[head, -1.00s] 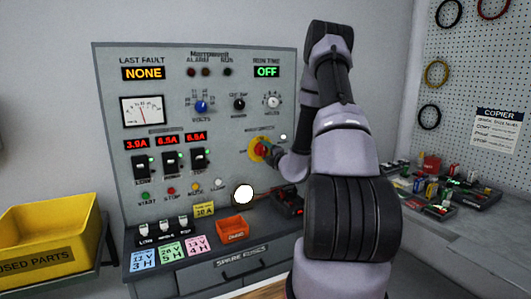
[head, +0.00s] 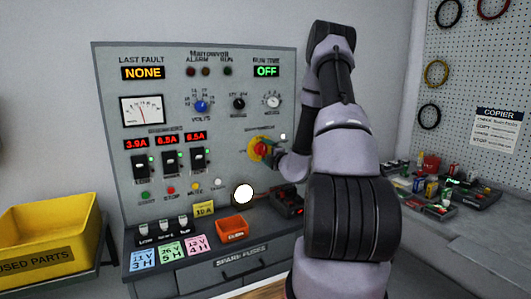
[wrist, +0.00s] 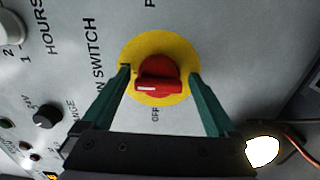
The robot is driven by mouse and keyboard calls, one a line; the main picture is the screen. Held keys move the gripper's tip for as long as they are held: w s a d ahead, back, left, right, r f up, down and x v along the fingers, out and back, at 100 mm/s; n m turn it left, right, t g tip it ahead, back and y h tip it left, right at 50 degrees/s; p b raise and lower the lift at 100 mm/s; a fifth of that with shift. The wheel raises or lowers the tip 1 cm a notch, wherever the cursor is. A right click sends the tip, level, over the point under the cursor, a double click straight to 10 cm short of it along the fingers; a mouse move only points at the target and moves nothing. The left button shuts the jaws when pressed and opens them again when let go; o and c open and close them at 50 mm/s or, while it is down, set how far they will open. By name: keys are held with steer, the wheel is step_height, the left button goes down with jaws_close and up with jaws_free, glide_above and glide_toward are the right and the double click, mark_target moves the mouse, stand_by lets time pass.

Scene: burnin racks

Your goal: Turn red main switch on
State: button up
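The red main switch (wrist: 158,82) is a red knob on a round yellow plate (wrist: 135,53) on the grey panel. In the wrist view its white mark points left, and the lettering "OFF" shows just below the plate. My gripper (wrist: 160,75) is open, its two green fingers on either side of the knob with gaps between them and it. In the head view the switch (head: 259,148) is at the panel's right side, and my arm partly covers that area. My fingertips are hard to make out there.
The control panel (head: 117,75) carries meters, knobs, rocker switches and lamps. A bright white lamp (head: 243,194) glows below the main switch. An orange bin (head: 232,228) and fuse cards stand on the ledge. A yellow parts bin (head: 45,235) is at left.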

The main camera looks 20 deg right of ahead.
steer(key=s, duration=1)
steer(key=shift+s+d, duration=0.15)
steer(key=shift+s, duration=0.25)
